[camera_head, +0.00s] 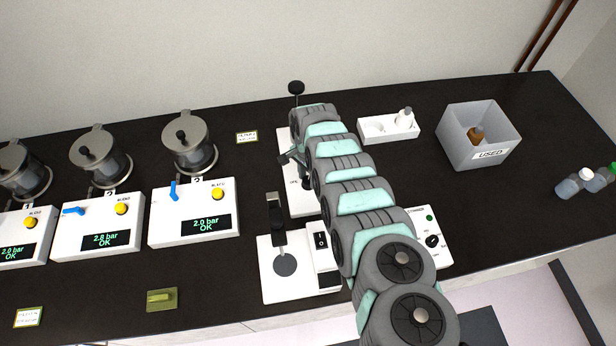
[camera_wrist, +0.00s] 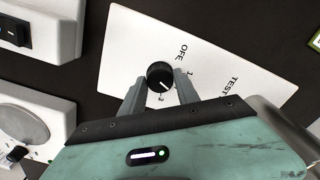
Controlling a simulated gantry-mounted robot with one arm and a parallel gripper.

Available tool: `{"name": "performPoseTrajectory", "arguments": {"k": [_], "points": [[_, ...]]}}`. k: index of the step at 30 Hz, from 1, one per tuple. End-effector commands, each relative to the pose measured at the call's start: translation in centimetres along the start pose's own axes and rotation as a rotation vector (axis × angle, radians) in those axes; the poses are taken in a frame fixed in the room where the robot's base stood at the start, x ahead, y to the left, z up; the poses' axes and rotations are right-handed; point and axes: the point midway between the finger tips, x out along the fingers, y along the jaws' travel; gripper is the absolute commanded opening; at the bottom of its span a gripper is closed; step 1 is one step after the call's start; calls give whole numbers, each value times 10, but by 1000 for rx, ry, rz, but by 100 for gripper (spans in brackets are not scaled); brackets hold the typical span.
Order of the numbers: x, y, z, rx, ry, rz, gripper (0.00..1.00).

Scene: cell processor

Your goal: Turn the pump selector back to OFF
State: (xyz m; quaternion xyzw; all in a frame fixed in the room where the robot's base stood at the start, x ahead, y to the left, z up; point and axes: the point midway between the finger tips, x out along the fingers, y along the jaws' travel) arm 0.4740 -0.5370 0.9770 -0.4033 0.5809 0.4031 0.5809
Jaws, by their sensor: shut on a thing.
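The selector is a round black knob (camera_wrist: 161,76) with a short white pointer line, on a white panel (camera_wrist: 215,40) marked OFF, 1, 2 and TEST in the wrist view. The pointer appears turned toward the lower right of that view, away from the OFF lettering; its exact mark is hard to tell. My gripper (camera_wrist: 161,82) is shut on the knob, with one grey finger on each side. In the head view the panel (camera_head: 304,204) is partly covered by my arm, and my gripper (camera_head: 284,160) is over it. The knob is hidden there.
Left stand several pressure boxes (camera_head: 195,205) with blue levers. Right are a knobbed box (camera_head: 430,225), a white tray (camera_head: 375,138), a USED bin (camera_head: 492,118) and bottles (camera_head: 568,187).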

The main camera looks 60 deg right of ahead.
Motion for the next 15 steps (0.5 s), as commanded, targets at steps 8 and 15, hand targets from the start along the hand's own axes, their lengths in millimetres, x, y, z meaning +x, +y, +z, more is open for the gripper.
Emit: {"name": "performPoseTrajectory", "arguments": {"k": [8,15], "points": [[0,0,0,-2,0,1,0],[0,1,0,-53,-1,3,0]]}}
